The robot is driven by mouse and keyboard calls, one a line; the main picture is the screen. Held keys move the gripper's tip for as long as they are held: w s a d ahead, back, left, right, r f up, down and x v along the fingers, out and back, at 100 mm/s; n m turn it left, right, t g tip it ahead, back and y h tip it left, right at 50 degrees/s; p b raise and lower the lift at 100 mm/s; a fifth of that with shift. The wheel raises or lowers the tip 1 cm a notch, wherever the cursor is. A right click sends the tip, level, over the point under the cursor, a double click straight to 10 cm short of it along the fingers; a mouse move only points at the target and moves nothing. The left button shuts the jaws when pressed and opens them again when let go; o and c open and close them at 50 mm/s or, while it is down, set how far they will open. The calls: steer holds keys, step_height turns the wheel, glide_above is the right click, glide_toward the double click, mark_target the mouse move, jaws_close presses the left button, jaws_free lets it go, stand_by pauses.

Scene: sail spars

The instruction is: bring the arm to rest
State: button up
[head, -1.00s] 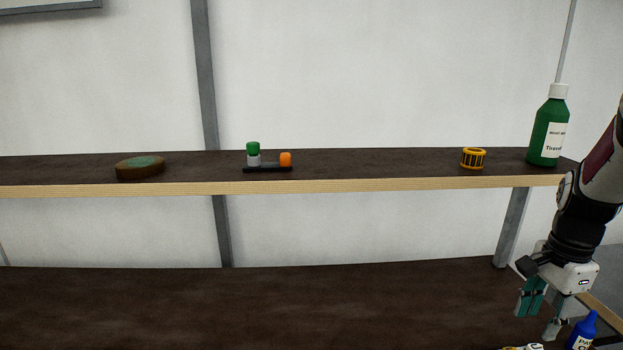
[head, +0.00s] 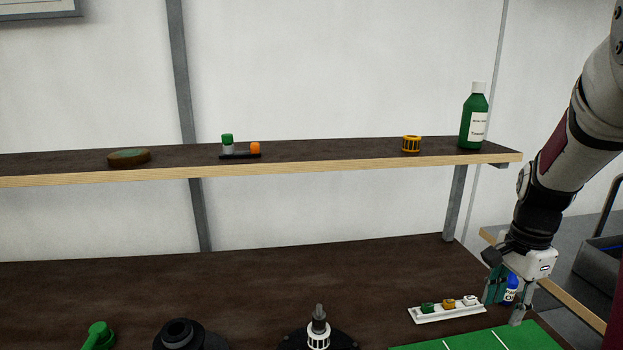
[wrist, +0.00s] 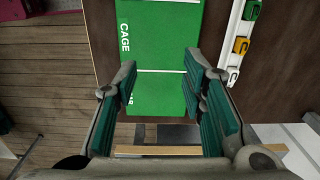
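My gripper (head: 506,302) hangs at the right end of the workbench, pointing down, below my arm at the right of the head view. In the wrist view its two teal-padded fingers (wrist: 165,110) stand wide apart. Nothing is between them. Below them, the wrist view shows the green mat (wrist: 160,55) with white lines and the word CAGE, and the bench edge. In the head view a small blue bottle (head: 511,288) shows partly behind the fingers.
A white rack (head: 440,315) with green, yellow and white pieces lies beside the mat. A shelf (head: 330,165) carries a green bottle (head: 473,122), a yellow cage (head: 411,144), a black holder (head: 240,156) and a round brown piece (head: 129,157). Dark round stands sit at the front. The middle bench is clear.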

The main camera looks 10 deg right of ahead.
steer(key=s+a+r+n+t, duration=0.2)
steer(key=a+r+n, duration=0.65)
steer(key=a, duration=0.55)
steer(key=s+a+r+n+t, duration=0.2)
steer(key=s+a+r+n, duration=0.2)
steer(key=s+a+n, duration=0.5)
steer(key=a, duration=0.3)
steer(key=shift+s+n+t, duration=0.15)
steer(key=shift+n+t, duration=0.2)
steer(key=shift+t, duration=0.05)
